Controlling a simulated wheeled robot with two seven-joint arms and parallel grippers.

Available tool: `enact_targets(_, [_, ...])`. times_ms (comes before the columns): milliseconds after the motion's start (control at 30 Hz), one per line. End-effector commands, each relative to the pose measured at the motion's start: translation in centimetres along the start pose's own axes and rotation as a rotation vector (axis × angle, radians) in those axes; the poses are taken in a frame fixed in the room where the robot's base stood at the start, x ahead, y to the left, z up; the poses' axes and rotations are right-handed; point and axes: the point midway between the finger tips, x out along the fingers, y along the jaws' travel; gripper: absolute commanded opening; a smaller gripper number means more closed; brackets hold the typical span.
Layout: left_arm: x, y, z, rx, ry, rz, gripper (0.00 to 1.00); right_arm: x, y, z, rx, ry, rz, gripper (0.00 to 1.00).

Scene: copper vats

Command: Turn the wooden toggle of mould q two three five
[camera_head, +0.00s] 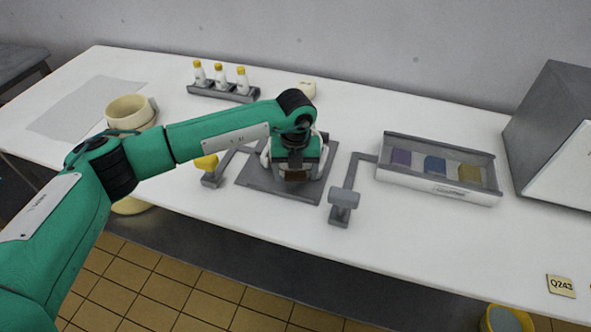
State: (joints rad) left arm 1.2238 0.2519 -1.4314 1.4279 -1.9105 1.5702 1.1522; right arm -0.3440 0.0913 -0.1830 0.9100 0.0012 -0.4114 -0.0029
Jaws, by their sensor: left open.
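My left arm, green and black, reaches in from the left, and its left gripper (292,172) points down over a dark grey plate (258,181) on the table. A small brown, wood-coloured piece (296,177) shows just under the gripper. I cannot tell whether it is the toggle or whether the fingers touch it. The gripper is open, but its fingertips are largely hidden by the hand. No label reading Q235 can be read here. My right gripper is not in view.
Grey posts stand beside the plate, one with a yellow knob (206,162), one with a grey head (344,198). A tray (440,187) of coloured blocks lies right, a bottle rack (222,92) behind. A tag Q243 (561,286) is at lower right.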

Motion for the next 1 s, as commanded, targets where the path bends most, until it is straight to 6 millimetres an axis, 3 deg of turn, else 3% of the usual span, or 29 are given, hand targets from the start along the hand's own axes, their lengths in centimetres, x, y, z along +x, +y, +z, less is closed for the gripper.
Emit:
enact_targets(100, [0.0, 0.0, 0.0, 0.000, 0.000, 0.000, 0.75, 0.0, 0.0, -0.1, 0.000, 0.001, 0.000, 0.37])
enact_targets(333, [-0.1, 0.0, 0.0, 0.000, 0.000, 0.000, 0.30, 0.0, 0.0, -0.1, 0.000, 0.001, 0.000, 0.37])
enact_targets(733, [0.0, -0.3, 0.0, 0.002, -0.001, 0.076, 0.30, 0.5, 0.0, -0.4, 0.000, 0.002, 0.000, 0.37])
enact_targets(933, [0.1, -0.7, 0.1, 0.002, -0.003, 0.204, 0.30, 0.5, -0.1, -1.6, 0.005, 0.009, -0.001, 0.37])
enact_targets(1000, [0.2, -0.9, 0.0, 0.002, -0.003, 0.255, 0.30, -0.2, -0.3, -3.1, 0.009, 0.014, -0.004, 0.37])
